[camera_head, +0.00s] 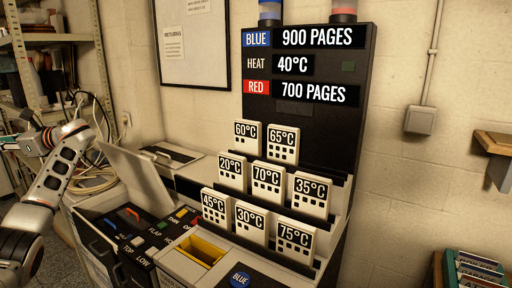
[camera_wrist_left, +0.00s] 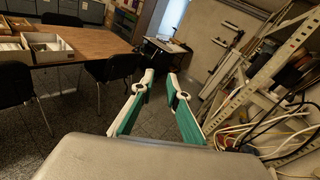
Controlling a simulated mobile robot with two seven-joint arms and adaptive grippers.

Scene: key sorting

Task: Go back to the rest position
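My left gripper (camera_wrist_left: 160,83) shows in the left wrist view with its two green-and-white fingers apart and nothing between them. It hangs in the air, with grey floor and the room beyond it. In the head view my left arm rises at the left edge, beside the machine (camera_head: 180,262) and clear of its tiles; the fingers are too small there to make out. My right arm and gripper are in neither view.
White temperature tiles (camera_head: 267,180) stand in stepped rows below a black display board (camera_head: 310,122). A grey lid (camera_head: 140,178) stands raised near my left arm. Shelving (camera_wrist_left: 262,72) and loose cables (camera_wrist_left: 240,133) are right of the left gripper; a wooden table (camera_wrist_left: 95,44) is left.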

